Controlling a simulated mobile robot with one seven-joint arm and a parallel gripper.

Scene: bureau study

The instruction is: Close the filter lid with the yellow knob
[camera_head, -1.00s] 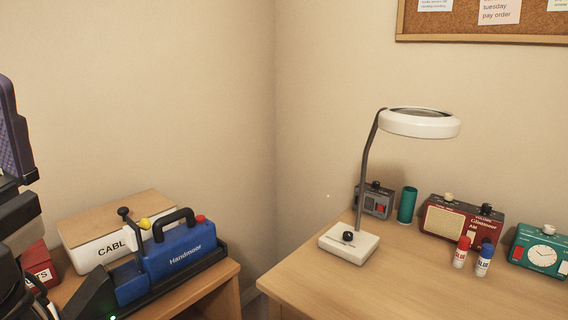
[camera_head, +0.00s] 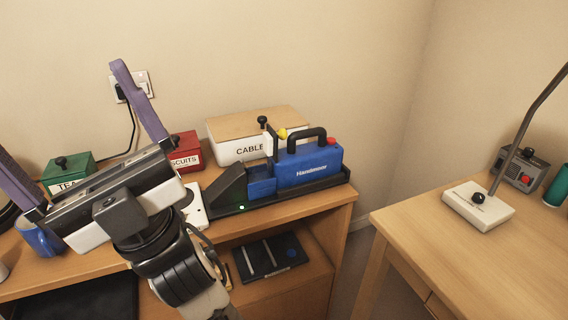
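A blue handheld vacuum (camera_head: 310,167) marked Handmoor rests in a black dock (camera_head: 228,206) on the left wooden cabinet. An upright dark-blue flap (camera_head: 271,145), which looks like the raised filter lid, stands over the open-looking front compartment (camera_head: 261,186). The yellow knob (camera_head: 282,133) shows just right of the flap, partly hidden behind it. A black ball knob (camera_head: 262,120) stands to its left. My gripper (camera_head: 62,112) is open and empty, its two purple fingers wide apart, left of the vacuum and clear of it.
A cable box (camera_head: 238,151) stands behind the vacuum. A red biscuits tin (camera_head: 186,154) and green tea tin (camera_head: 68,172) stand behind my gripper. A blue mug (camera_head: 42,240) is at left. A desk (camera_head: 455,255) with a lamp (camera_head: 480,207) stands right, across a gap.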

